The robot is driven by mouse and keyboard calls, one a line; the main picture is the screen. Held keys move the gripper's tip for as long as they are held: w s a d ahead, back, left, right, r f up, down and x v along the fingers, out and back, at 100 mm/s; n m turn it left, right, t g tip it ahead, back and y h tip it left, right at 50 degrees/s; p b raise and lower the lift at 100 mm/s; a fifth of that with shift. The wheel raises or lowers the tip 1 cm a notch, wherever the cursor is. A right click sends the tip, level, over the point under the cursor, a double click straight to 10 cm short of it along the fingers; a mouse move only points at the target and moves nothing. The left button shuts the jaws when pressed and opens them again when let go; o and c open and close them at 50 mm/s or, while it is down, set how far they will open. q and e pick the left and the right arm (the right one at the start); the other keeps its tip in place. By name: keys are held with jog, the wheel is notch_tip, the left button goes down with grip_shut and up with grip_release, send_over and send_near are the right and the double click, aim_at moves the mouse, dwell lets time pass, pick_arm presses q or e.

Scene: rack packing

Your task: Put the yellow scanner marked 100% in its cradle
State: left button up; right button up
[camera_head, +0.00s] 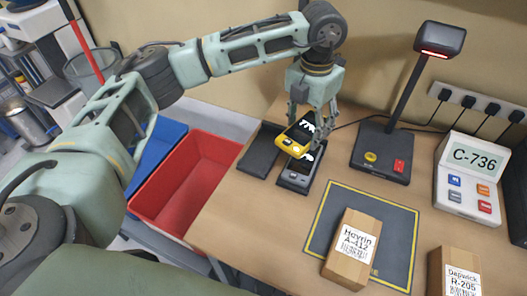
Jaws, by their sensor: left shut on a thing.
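My left gripper (311,124) points down and is shut on a yellow scanner (291,141) with a dark screen. The white marks on its screen are too small to read. The scanner is held tilted, just above and behind a grey scanner (299,168). The grey scanner lies in the right-hand black cradle (293,186). The left-hand black cradle (257,156) beside it is empty. I cannot tell whether the yellow scanner touches the grey one. My right gripper is not in view.
A black stand (381,150) with a lit red lamp head is right of the cradles. Another box (452,270) and a C-736 display unit (470,185) stand right. A red crate (180,205) and blue crate (150,165) are left.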

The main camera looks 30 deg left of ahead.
pick_arm(q)
jog(key=n, duration=0.1)
jog(key=w+n, duration=0.1)
jog(key=n, duration=0.1)
jog(key=shift+w+d, duration=0.1)
jog(key=shift+a+f, duration=0.15)
jog(key=shift+a, duration=0.2)
jog(key=p, duration=0.4)
send_over(264, 150)
notch_tip(264, 150, down, 6)
jog(key=shift+f, duration=0.2)
notch_tip(264, 150, down, 4)
jog(key=shift+r+p, duration=0.15)
jog(key=shift+p, duration=0.75)
jog(key=shift+f, duration=0.25)
jog(key=shift+f, duration=0.1)
